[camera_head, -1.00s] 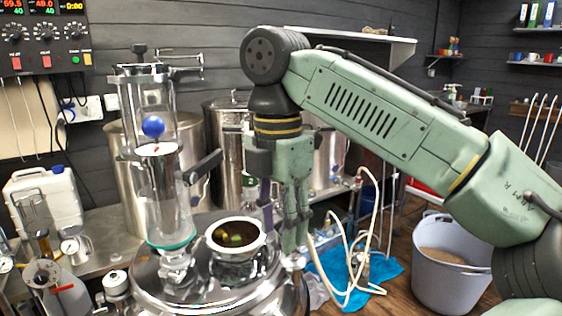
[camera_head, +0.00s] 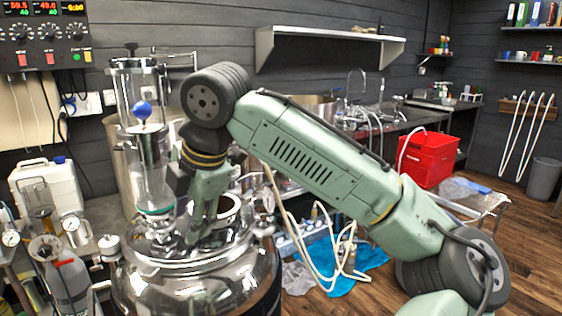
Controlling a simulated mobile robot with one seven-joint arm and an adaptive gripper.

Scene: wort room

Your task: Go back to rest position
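My arm reaches in from the lower right and bends down at the left of the head view. My gripper (camera_head: 203,228) points down over the polished steel vessel (camera_head: 215,285), close to its open round port (camera_head: 231,207). The fingers are seen partly side-on and partly merge with the metal behind them, so their opening is unclear. I see nothing clearly held. A glass column (camera_head: 149,180) with a blue ball (camera_head: 141,109) stands just left of my gripper.
A white jug (camera_head: 48,195), gauges and a grey bottle (camera_head: 62,280) crowd the left. A red crate (camera_head: 428,158) sits behind my arm on the right. Hoses (camera_head: 318,245) and a blue cloth (camera_head: 360,258) lie behind the vessel. Wooden floor is open at far right.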

